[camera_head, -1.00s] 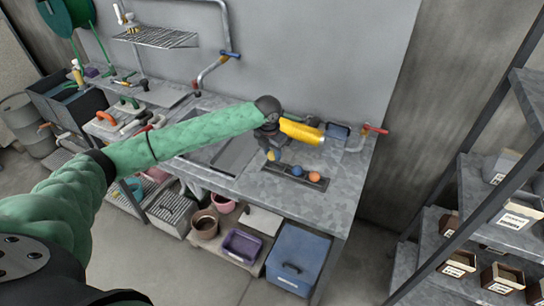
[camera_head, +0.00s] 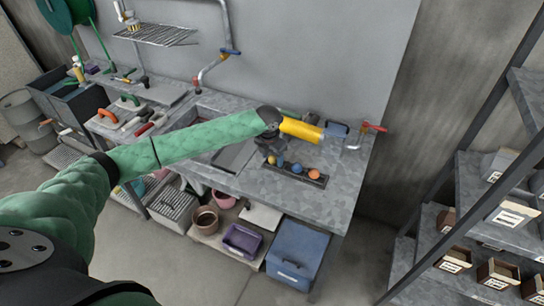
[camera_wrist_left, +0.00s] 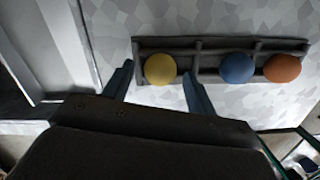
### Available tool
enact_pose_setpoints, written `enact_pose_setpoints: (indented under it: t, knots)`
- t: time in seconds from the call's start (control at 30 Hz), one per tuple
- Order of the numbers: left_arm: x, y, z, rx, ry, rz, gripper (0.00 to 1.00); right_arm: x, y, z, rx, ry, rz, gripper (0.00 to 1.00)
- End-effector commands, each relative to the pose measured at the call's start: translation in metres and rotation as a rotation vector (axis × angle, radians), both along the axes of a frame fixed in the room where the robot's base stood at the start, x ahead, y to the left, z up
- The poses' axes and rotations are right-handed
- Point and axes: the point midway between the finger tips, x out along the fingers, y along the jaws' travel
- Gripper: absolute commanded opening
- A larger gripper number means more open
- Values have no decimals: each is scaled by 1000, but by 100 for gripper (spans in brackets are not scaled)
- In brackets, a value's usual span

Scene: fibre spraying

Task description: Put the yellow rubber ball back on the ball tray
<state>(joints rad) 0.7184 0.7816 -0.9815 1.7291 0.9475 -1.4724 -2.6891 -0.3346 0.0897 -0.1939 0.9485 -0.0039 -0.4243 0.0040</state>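The yellow rubber ball (camera_wrist_left: 160,68) sits in the leftmost part of the dark ball tray (camera_wrist_left: 209,60) in the left wrist view. A blue ball (camera_wrist_left: 237,67) and an orange ball (camera_wrist_left: 282,68) sit to its right in the same tray. My left gripper (camera_wrist_left: 158,86) is open, with one finger on each side of the yellow ball and gaps between. In the head view the left gripper (camera_head: 271,158) is just above the left end of the tray, and the yellow ball (camera_head: 279,161) shows beside its fingers. My right gripper is in neither view.
The tray lies on a grey stone-like counter (camera_head: 325,200) with a sink (camera_head: 235,155) to its left. A wall pipe with a red valve (camera_head: 374,127) stands behind right. A blue cooler box (camera_head: 296,250) sits below. Shelves with boxes (camera_head: 513,213) stand at right.

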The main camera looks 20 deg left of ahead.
Motion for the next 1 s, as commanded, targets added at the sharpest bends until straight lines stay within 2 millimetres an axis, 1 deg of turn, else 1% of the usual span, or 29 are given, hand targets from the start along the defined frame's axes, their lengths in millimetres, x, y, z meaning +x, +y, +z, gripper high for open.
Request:
enact_pose_setpoints:
  t: [0.27,0.33,0.4,0.47,0.57,0.7,0.9,1.0]
  knots:
    - [0,0,1,0,0,0,56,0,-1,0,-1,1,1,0]
    - [0,0,5,0,-1,0,56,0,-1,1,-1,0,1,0]
    - [0,1,10,-1,-2,0,56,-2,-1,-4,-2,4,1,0]
    - [0,1,18,-1,-4,-1,56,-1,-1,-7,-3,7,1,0]
    - [-3,1,34,0,-4,-2,56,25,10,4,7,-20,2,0]
    - [-6,3,62,0,-3,-1,56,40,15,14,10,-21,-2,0]
    - [-10,4,97,0,-3,0,56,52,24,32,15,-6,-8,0]
    - [-11,4,109,0,-1,0,56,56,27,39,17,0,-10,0]
